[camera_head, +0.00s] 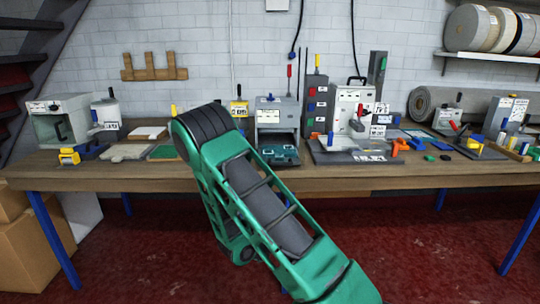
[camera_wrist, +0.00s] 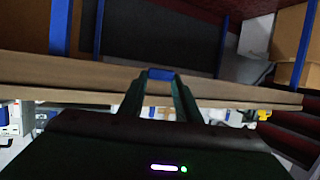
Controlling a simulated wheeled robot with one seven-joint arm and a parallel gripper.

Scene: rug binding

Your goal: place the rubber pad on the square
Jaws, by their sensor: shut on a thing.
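My gripper (camera_wrist: 160,80) shows in the wrist view with its two dark green fingers reaching up to the bench edge. A small blue piece (camera_wrist: 160,73) sits between the fingertips, and the fingers are shut on it. Only its edge shows, so I cannot tell for sure that it is the rubber pad. In the head view my arm hides the gripper and what it holds. I cannot single out the square among the small items on the bench.
The long wooden bench (camera_head: 400,177) carries machines and small parts. Left of my arm lie a grey slab (camera_head: 125,152), a white block (camera_head: 147,132) and a green pad (camera_head: 163,153). A machine on a dark base (camera_head: 350,157) stands right. Boxes (camera_head: 38,250) stand on the floor at left.

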